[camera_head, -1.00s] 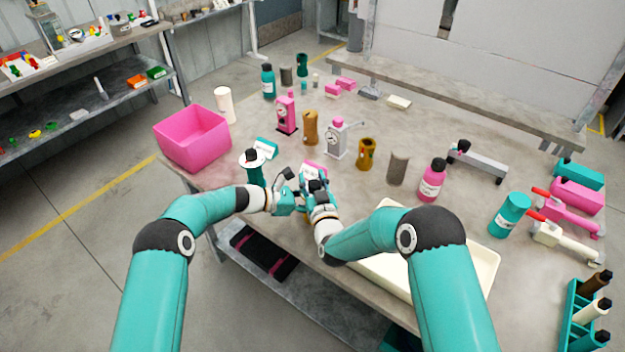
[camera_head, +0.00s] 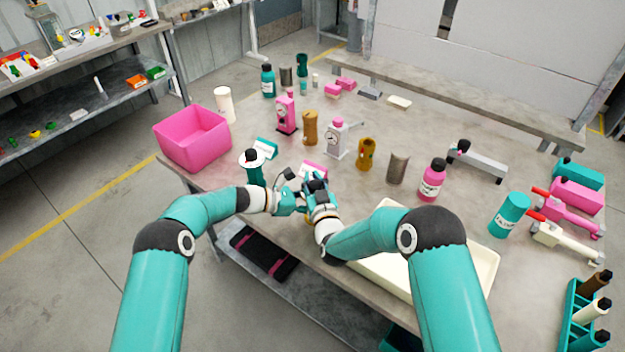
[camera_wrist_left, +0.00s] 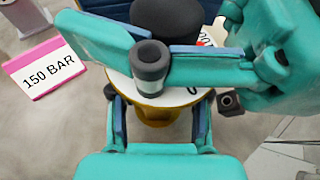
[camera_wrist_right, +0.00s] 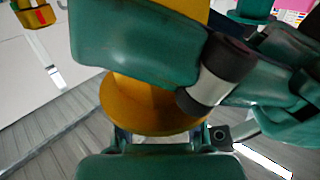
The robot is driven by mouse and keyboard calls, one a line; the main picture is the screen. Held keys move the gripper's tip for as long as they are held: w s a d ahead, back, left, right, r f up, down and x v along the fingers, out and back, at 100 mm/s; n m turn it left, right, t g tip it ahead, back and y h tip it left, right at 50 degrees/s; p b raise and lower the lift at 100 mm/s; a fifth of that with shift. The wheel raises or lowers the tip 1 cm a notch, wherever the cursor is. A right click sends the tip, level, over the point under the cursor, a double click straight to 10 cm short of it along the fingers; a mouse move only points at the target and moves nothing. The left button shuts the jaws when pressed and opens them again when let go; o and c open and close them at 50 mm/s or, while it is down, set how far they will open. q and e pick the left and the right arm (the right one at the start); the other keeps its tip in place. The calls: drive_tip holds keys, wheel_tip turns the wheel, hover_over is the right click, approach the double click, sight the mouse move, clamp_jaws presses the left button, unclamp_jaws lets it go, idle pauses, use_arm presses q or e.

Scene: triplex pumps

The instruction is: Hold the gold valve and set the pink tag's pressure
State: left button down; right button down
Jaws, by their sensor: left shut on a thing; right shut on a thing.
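The gold valve (camera_wrist_left: 158,115) has a white dial face (camera_wrist_left: 125,87) and a black knob (camera_wrist_left: 168,18). The gold back of its dial shows in the right wrist view (camera_wrist_right: 150,105). My left gripper (camera_head: 293,188) is shut on the gold body below the dial. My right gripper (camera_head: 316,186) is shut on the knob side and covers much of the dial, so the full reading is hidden. A pink-edged tag (camera_wrist_left: 46,68) reading "150 BAR" stands beside the valve. In the head view the pink tag (camera_head: 314,167) shows just behind the grippers.
A teal-and-white tag (camera_head: 266,148) and a teal post with a white disc (camera_head: 254,172) stand close left. A pink bin (camera_head: 192,138) is at the left edge. A cream tray (camera_head: 485,270) lies by my right arm. Pumps and bottles stand farther back.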

drive_tip(key=shift+s+a+n+g+y, duration=0.1)
drive_tip(key=shift+a+n+g+y, duration=0.2)
drive_tip(key=shift+n+y, duration=0.55)
drive_tip(key=n+g+y, duration=0.2)
drive_tip(key=y, duration=0.1)
drive_tip(key=n+g+y, duration=0.1)
drive_tip(key=n+y, duration=0.1)
drive_tip(key=y, duration=0.1)
drive_tip(key=shift+s+a+g+y, duration=0.15)
drive_tip(key=shift+g+y, duration=0.1)
drive_tip(key=shift+g, duration=0.15)
drive_tip(key=n+g+y, duration=0.2)
drive_tip(key=n+g, duration=0.1)
drive_tip(key=n+g+y, duration=0.1)
drive_tip(key=g, duration=0.1)
drive_tip(key=shift+s+a+n+y, duration=0.25)
drive_tip(key=shift+s+y, duration=0.05)
drive_tip(key=shift+y, duration=0.1)
drive_tip(key=shift+s+n+g, duration=0.1)
drive_tip(key=shift+n+g, duration=0.2)
drive_tip(key=shift+g, duration=0.3)
drive_tip(key=shift+g+y, duration=0.3)
drive_tip(key=c, duration=1.1)
unclamp_jaws()
